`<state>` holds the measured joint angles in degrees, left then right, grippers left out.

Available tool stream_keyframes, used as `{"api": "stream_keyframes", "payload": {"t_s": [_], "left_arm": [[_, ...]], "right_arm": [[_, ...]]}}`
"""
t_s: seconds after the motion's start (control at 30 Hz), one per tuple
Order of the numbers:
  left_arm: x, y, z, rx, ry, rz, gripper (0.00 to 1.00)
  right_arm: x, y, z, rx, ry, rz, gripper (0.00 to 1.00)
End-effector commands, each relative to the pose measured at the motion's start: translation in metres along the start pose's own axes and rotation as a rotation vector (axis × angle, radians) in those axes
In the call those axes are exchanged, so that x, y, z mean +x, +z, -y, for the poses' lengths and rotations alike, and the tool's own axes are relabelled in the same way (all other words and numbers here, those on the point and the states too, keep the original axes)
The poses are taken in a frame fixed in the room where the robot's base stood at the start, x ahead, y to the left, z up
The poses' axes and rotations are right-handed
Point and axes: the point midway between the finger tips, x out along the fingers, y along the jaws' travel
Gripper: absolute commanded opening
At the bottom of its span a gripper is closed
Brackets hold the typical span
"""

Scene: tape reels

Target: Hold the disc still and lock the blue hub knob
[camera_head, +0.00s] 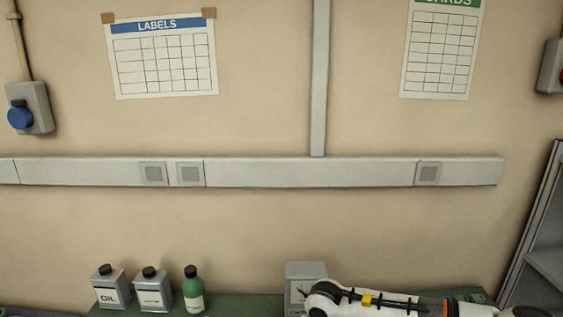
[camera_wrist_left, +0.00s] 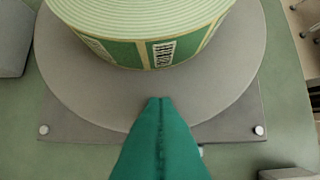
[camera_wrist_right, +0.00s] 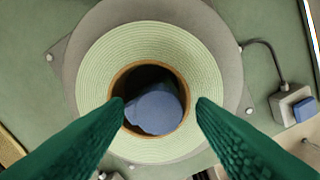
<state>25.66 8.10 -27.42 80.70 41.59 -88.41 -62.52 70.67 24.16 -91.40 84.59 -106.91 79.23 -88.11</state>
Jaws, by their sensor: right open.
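In the right wrist view a pale green tape reel (camera_wrist_right: 100,75) lies on a grey round disc (camera_wrist_right: 85,50). The blue hub knob (camera_wrist_right: 155,108) sits down inside the reel's brown-rimmed core, partly in shadow. My right gripper (camera_wrist_right: 160,103) is open and empty above the reel, its fingertips on either side of the core. In the left wrist view my left gripper (camera_wrist_left: 160,100) is shut, its fingertips together over the grey disc (camera_wrist_left: 85,95), near its rim and beside the reel (camera_wrist_left: 120,48). Whether they touch the disc is hard to tell. The head view shows neither gripper.
The disc stands over a grey base plate (camera_wrist_left: 60,130) with corner bolts on a green bench. A grey box with a blue button (camera_wrist_right: 305,108) and cable is at the right. In the head view, two cans (camera_head: 152,290) and a green bottle (camera_head: 194,292) stand near the wall.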

Motion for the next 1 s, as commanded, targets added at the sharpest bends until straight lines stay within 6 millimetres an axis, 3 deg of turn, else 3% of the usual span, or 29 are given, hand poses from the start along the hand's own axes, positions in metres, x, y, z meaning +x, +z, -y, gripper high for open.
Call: {"api": "stream_keyframes", "payload": {"t_s": [0.73,0.77,1.0], "left_arm": [[0.0055,-0.0047,0.0041,-0.004,-0.013,-0.009,0.00],[0.0055,-0.0047,0.0041,-0.004,-0.013,-0.010,0.00],[0.0055,-0.0047,0.0041,-0.005,-0.013,-0.010,0.00]], "right_arm": [[0.0026,0.0000,0.0001,0.001,-0.001,0.000,0.51],[0.0026,0.0000,0.0001,0.001,-0.001,0.000,0.49],[0.0026,0.0000,0.0003,0.001,-0.001,0.000,0.11]]}}
